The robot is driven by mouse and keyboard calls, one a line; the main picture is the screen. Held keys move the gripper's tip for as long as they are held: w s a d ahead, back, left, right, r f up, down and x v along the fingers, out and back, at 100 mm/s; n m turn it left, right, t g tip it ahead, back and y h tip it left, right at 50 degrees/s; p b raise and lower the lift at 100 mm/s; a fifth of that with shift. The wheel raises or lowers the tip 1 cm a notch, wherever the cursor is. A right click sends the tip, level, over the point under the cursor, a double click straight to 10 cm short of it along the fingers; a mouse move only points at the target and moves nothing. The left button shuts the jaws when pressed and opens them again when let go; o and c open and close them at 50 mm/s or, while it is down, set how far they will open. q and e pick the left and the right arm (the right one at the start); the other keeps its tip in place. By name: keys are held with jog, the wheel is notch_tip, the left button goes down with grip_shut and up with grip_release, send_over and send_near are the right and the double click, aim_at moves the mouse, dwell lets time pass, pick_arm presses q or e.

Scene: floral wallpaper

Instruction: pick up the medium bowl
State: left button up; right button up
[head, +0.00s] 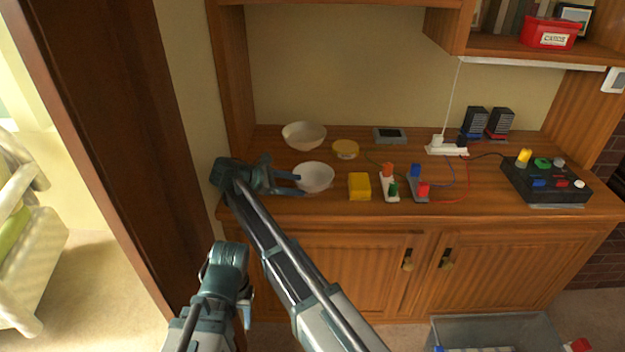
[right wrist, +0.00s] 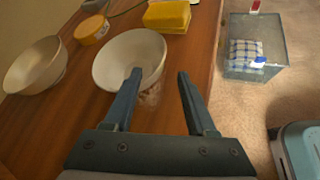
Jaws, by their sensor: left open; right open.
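The medium bowl (head: 317,175) is white and stands upright near the front edge of the wooden cabinet top. My right gripper (head: 297,184) is open at its left side. In the right wrist view, the medium bowl (right wrist: 115,55) lies just ahead of my right gripper (right wrist: 159,73). One finger overlaps the bowl's inside and the other is outside its rim, with the near rim between them. I cannot tell whether they touch. My left gripper (head: 244,308) is open and empty, low in front of the cabinet, away from the bowl.
A yellow block (head: 359,187) and red and blue switch blocks (head: 419,190) are to the right. A clear bin (head: 500,332) stands on the floor.

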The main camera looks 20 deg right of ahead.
aim_at(309, 187)
jog(key=shift+b+x, duration=1.55)
jog(key=shift+x, duration=2.05)
jog(key=shift+a, duration=0.1)
grip_shut()
